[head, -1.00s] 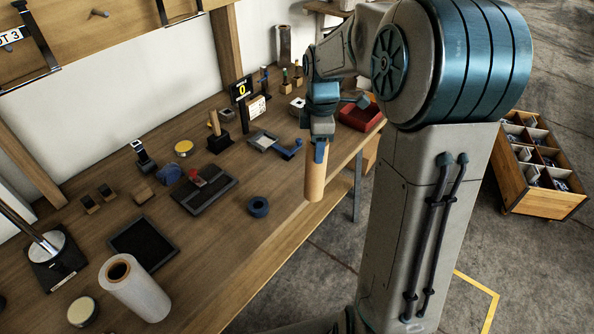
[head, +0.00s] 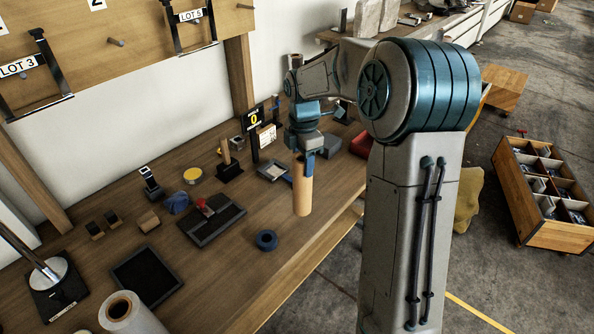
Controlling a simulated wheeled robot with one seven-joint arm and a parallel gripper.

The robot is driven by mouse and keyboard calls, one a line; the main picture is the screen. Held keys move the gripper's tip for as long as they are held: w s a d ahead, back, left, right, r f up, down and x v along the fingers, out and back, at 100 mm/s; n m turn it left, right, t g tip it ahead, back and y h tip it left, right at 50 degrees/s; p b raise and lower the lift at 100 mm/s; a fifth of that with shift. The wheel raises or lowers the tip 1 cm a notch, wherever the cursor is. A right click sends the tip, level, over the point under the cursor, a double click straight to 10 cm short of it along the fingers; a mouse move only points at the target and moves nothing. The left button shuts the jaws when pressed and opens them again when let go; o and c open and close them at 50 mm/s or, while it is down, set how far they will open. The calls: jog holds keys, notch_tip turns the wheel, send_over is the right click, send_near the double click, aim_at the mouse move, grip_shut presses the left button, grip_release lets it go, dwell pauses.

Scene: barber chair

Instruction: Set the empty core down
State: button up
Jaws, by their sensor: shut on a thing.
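The empty core (head: 302,192) is a plain tan tube, held upright in the head view. My gripper (head: 306,158) is shut on its upper end, with a blue finger showing against the tube. The core shows against the wooden bench top (head: 330,210), toward its front edge. I cannot tell whether its lower end touches the wood or hangs just above it. The far side of the grip is hidden.
A black tray (head: 211,220) and a dark mat (head: 147,273) lie farther left. A wrapped roll (head: 132,315) stands at bottom left. Bare wood surrounds the core's lower end.

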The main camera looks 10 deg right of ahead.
aim_at(302, 185)
jog(key=shift+w+a+f+p, duration=0.2)
jog(key=shift+w+f, duration=0.1)
jog(key=shift+f, duration=0.6)
jog(key=shift+w+a+f+p, duration=0.15)
jog(key=shift+w+a+f, duration=0.1)
jog(key=shift+f, duration=0.6)
jog(key=shift+w+a+f+p, duration=0.15)
jog(key=shift+w+f, duration=0.15)
jog(key=shift+f, duration=0.6)
jog(key=shift+f, duration=0.15)
jog(key=o, duration=1.2)
